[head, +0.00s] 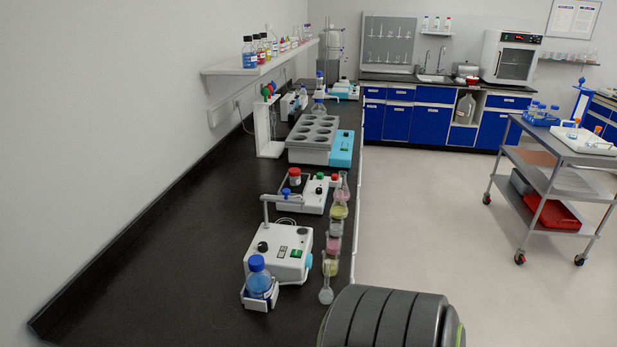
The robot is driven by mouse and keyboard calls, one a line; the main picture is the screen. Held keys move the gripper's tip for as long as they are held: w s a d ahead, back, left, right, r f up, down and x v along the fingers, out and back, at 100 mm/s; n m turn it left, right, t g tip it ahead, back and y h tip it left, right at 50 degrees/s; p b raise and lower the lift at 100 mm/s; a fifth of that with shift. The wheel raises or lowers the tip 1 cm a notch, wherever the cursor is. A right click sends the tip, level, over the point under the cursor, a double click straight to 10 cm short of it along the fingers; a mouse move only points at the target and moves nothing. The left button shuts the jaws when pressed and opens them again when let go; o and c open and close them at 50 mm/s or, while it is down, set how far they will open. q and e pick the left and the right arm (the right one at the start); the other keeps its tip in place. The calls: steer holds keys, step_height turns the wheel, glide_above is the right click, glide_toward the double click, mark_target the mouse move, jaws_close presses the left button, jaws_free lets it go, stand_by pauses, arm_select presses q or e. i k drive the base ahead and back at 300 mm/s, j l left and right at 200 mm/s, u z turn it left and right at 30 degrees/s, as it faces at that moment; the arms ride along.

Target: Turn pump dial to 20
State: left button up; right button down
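A white box-shaped device (290,235) stands on the black bench and looks like the pump. The dial's setting is too small to read. A blue-capped bottle (258,280) sits in a holder at its front. Neither of my grippers is in view.
Several flasks line the bench's right edge. The bench's near left part (170,270) is clear. A metal cart (548,176) stands across the open floor.

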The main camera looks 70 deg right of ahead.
mark_target(264, 247)
steer(key=z, duration=1.9)
steer(key=l+u, duration=0.15)
steer(key=l, duration=0.4)
